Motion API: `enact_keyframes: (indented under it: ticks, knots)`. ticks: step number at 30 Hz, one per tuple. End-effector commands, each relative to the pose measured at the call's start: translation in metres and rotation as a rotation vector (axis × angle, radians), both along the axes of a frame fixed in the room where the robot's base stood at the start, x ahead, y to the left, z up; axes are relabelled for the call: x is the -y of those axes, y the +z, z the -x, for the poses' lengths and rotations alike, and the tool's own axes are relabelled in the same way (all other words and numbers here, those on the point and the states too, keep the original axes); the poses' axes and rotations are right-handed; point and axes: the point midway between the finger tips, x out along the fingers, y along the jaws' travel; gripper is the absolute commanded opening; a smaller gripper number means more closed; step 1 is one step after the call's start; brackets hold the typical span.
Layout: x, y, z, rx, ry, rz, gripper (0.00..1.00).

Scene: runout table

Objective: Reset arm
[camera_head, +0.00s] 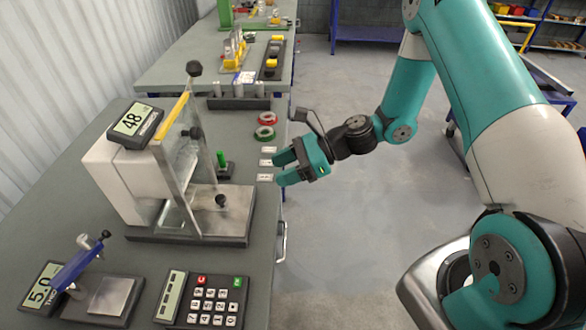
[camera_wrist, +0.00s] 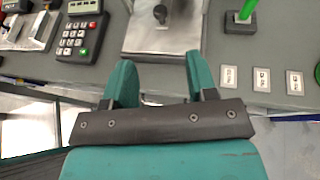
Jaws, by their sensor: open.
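My gripper (camera_head: 285,167) is at the right edge of the grey table (camera_head: 60,215) in the head view, its two teal fingers pointing left toward the table. The fingers stand apart with nothing between them. In the wrist view my gripper (camera_wrist: 160,80) also shows both fingers spread and empty, in front of the table's edge. My teal and white arm reaches in from the right. Small white labelled cards (camera_head: 266,162) lie on the table edge beside the fingers; they also show at the right in the wrist view (camera_wrist: 262,79).
A tester with a clear shield (camera_head: 180,150) and a display reading 48 stands left of my gripper. A keypad (camera_head: 205,300), a blue-armed gauge (camera_head: 80,262), a green peg (camera_head: 222,160) and red and green rings (camera_head: 266,118) are on the table. The floor right of the table is open.

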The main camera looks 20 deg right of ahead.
Motion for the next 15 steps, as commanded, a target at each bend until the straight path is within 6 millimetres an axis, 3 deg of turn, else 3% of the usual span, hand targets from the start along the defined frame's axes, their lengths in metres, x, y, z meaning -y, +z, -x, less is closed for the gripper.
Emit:
enact_keyframes:
  ticks: [5,15]
  knots:
    - [0.018,0.007,0.003,0.0,-0.001,0.0,0.52]
    - [0.021,0.009,0.004,0.001,0.001,0.0,0.52]
